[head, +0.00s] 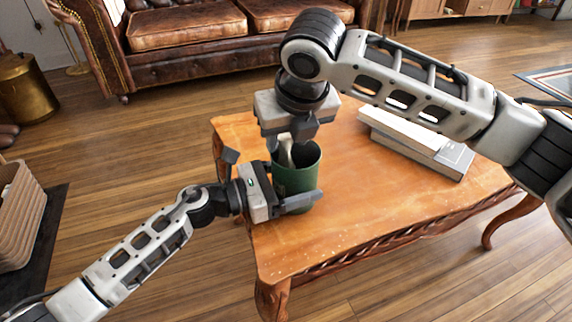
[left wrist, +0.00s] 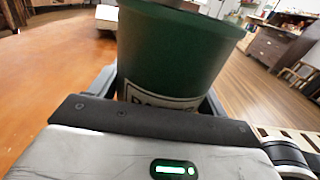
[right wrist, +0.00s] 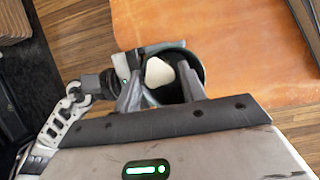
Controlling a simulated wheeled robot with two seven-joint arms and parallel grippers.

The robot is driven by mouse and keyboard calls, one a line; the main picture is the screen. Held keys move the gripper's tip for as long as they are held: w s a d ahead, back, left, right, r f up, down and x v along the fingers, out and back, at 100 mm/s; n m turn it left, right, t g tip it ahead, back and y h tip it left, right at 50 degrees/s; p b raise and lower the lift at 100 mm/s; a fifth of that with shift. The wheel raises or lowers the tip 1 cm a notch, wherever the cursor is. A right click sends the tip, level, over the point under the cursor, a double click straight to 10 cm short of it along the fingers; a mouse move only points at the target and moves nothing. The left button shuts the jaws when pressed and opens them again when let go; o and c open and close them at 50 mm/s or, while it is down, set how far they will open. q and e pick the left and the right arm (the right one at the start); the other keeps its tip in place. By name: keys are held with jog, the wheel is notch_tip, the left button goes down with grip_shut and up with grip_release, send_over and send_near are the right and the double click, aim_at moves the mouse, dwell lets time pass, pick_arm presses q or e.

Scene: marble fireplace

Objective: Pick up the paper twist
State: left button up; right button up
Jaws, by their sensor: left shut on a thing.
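A dark green pot (head: 299,172) stands on the wooden table near its left edge, with part of a label in the left wrist view (left wrist: 180,60). My left gripper (head: 276,180) is shut on the pot, one finger on each side. The pale paper twist (head: 286,151) sticks up inside the pot; the right wrist view shows its white top (right wrist: 160,72). My right gripper (head: 291,137) is above the pot, pointing down. Its fingers are apart, one on either side of the twist in the right wrist view. Whether they touch it I cannot tell. The twist's lower part is hidden.
The orange-brown table (head: 350,210) is bare in front and to the right of the pot. A stack of books (head: 420,148) lies at its back right, below my right arm. A leather sofa (head: 200,50) stands behind. A woven basket (head: 20,215) is at the left.

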grip_shut()
jog(key=shift+r, duration=0.1)
notch_tip(320, 180, up, 18)
dwell(0.4)
pick_arm(q)
jog(key=o, duration=1)
